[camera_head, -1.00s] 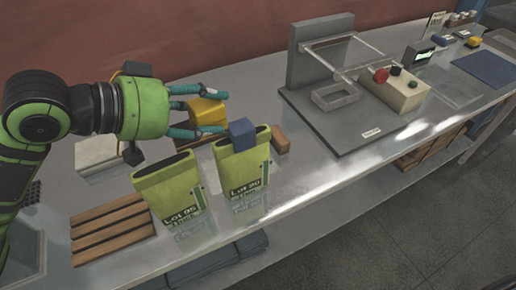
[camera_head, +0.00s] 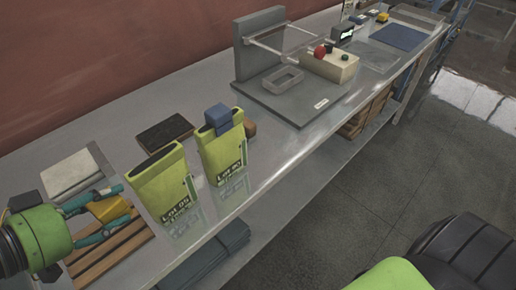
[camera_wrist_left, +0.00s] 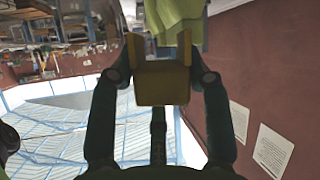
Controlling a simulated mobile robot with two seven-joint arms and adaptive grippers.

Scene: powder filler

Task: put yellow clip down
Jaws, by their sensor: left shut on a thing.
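The yellow clip (camera_head: 109,209) is between the fingers of my left gripper (camera_head: 106,212), which is shut on it. In the head view the gripper holds it over the slatted wooden rack (camera_head: 120,247) at the lower left; its height above the slats is hard to tell. The left wrist view also shows the clip (camera_wrist_left: 162,82) between the fingers (camera_wrist_left: 160,75), with a green bag (camera_wrist_left: 178,18) beyond it. My right gripper is not in view.
A green bag (camera_head: 165,190) stands right of the rack. A second green bag (camera_head: 222,152) carries a blue clip (camera_head: 218,118) on its top. A dark pad (camera_head: 165,132) and a light box (camera_head: 72,172) lie behind. A grey machine (camera_head: 290,92) stands further right.

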